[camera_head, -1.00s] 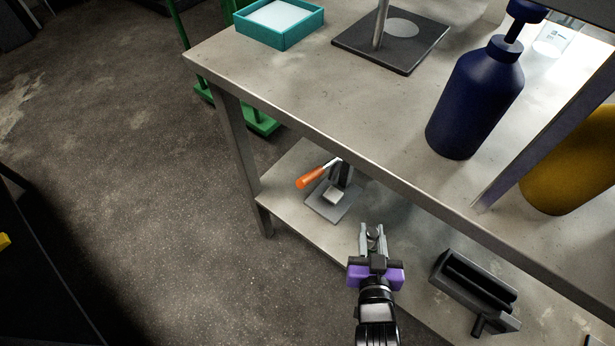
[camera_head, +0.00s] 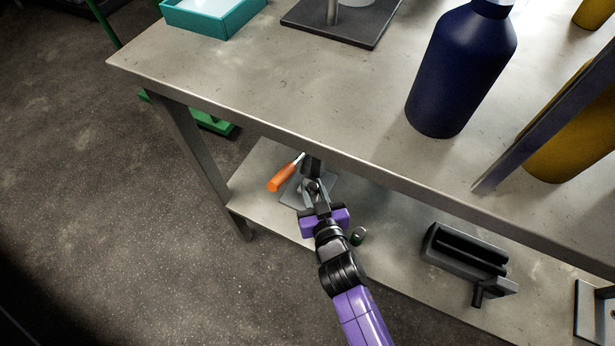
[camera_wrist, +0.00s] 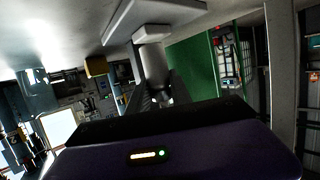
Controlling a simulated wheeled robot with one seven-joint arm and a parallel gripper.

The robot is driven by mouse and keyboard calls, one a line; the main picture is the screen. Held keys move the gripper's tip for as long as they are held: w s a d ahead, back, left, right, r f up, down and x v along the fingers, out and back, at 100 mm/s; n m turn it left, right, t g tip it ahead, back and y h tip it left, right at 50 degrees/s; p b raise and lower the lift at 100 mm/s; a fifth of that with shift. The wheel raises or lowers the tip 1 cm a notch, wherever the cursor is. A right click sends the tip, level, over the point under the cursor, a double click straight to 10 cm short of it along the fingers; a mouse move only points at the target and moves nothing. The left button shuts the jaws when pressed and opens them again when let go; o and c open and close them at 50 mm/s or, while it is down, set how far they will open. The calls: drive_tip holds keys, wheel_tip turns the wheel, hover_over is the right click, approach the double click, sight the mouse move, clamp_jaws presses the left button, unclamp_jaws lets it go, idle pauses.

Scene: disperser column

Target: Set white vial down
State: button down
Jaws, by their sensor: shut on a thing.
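My gripper (camera_head: 313,190) is over the small stand (camera_head: 292,197) on the lower shelf. In the wrist view my gripper (camera_wrist: 155,98) is shut on the white vial (camera_wrist: 155,68), a pale cylinder between the fingers. A pale square block (camera_wrist: 152,33) and a flat light plate (camera_wrist: 140,14) lie at the vial's far end. I cannot tell whether the vial touches the block. In the head view the fingers mostly hide the vial.
The upper tabletop (camera_head: 270,90) overhangs the lower shelf (camera_head: 385,265), close above the stand. A dark slotted block (camera_head: 466,258) sits to the right. A table leg (camera_head: 200,155) stands left.

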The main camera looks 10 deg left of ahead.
drive_tip(key=shift+w+a, duration=0.2)
drive_tip(key=shift+w, duration=0.3)
drive_tip(key=shift+w+a, duration=0.15)
drive_tip(key=shift+w, duration=0.3)
drive_tip(key=b+x, duration=0.1)
drive_tip(key=x, duration=0.2)
drive_tip(key=shift+b, duration=0.3)
drive_tip(key=shift+f, duration=0.25)
drive_tip(key=shift+f, duration=0.15)
drive_tip(key=c, duration=1.5)
unclamp_jaws()
drive_tip(key=shift+o, duration=0.2)
